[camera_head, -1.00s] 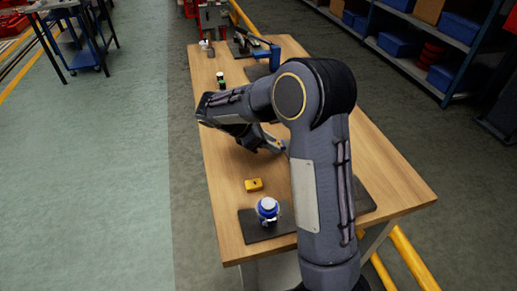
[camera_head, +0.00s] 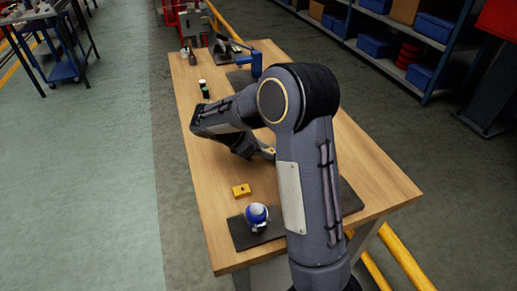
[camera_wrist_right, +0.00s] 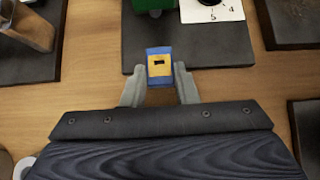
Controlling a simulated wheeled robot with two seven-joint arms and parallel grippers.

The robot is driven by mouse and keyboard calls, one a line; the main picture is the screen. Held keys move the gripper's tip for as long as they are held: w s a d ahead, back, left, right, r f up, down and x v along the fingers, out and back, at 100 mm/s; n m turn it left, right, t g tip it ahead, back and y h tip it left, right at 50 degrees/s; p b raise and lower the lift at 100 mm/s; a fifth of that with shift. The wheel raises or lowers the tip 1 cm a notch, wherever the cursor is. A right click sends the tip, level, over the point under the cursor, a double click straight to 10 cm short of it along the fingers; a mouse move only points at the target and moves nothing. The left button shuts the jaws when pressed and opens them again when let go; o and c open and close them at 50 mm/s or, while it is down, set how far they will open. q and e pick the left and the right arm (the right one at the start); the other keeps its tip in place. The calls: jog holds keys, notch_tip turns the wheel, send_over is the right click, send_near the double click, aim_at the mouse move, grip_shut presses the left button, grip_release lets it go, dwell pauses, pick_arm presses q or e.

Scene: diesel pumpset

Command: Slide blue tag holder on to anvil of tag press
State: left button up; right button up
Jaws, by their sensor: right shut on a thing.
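My right gripper (camera_wrist_right: 159,85) is shut on the blue tag holder (camera_wrist_right: 158,51), which carries a yellow piece with a dark slot. On that mat stand a green part (camera_wrist_right: 150,5) and a white dial plate with numbers (camera_wrist_right: 215,12); I cannot tell whether these belong to the tag press. The anvil is not clearly visible. In the head view the right gripper (camera_head: 266,152) is low over the wooden bench, partly hidden by my arm. My left gripper is not in view.
On the bench (camera_head: 207,175), a yellow block (camera_head: 241,190) lies near a blue-and-white object (camera_head: 257,214) on a dark mat (camera_head: 240,232). A blue device (camera_head: 262,58) stands at the back. My arm hides the middle of the bench.

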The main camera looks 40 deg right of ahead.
jog(key=shift+s+d, duration=0.1)
jog(key=shift+d, duration=0.25)
jog(key=shift+s+d+p, duration=0.2)
jog(key=shift+s+d, duration=0.05)
jog(key=shift+d, duration=0.6)
jog(key=shift+s+d+p, duration=0.25)
jog(key=shift+s+d, duration=0.05)
jog(key=shift+d, duration=0.5)
jog(key=shift+s+d+p, duration=0.2)
jog(key=shift+s+d, duration=0.05)
jog(key=shift+d, duration=0.6)
jog(key=shift+f+p, duration=0.2)
jog(key=shift+p, duration=0.15)
jog(key=o, duration=0.8)
jog(key=shift+o, duration=0.2)
jog(key=shift+a+r, duration=0.1)
